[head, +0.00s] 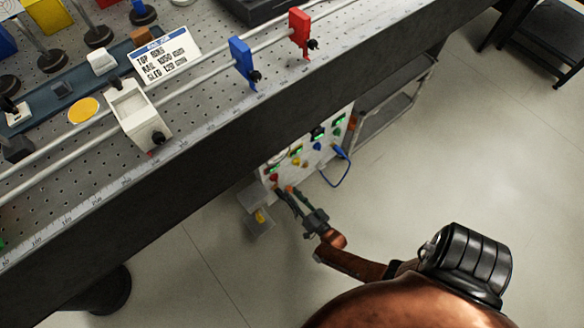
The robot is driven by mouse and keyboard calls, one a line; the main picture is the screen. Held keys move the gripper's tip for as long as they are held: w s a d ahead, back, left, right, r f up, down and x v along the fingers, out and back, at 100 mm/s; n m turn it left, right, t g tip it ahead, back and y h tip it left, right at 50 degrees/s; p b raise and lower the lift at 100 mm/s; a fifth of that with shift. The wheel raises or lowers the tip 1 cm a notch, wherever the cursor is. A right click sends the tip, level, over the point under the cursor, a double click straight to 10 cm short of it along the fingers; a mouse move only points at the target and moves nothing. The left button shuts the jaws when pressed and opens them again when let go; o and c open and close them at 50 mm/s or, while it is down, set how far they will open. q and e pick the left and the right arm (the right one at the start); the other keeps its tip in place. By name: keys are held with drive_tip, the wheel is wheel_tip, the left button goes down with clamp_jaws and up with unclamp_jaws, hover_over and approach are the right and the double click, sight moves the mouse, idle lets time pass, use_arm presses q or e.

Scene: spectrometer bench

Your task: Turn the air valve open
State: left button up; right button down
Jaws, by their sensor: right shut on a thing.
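A pale control panel (308,150) sits below the bench's front edge, with red, yellow, blue and green knobs and small green displays. My right gripper (284,190) reaches in from the lower right, its fingertips at the panel's lower left, just below the red knob (275,177). It is shut on a small part there, which I take to be the air valve. The fingers mostly hide this part, so its angle cannot be read. My left gripper is not in view.
The perforated bench (200,110) overhangs the panel. On it are twin rails with a blue holder (241,62), a red holder (300,32) and a white box (137,115). A blue cable (343,172) loops from the panel. A grey shelf (395,105) stands right.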

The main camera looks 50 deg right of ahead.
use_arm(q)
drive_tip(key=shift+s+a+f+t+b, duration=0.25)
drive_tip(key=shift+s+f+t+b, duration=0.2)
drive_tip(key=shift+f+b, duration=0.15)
use_arm(e)
drive_tip(key=m, duration=0.8)
drive_tip(key=shift+m, duration=0.3)
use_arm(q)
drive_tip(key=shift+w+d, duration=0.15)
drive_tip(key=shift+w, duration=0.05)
use_arm(e)
drive_tip(key=shift+a, duration=0.1)
drive_tip(key=c, duration=1.7)
unclamp_jaws()
drive_tip(key=shift+o, duration=0.5)
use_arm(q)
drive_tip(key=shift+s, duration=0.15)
use_arm(e)
drive_tip(key=v, duration=1.2)
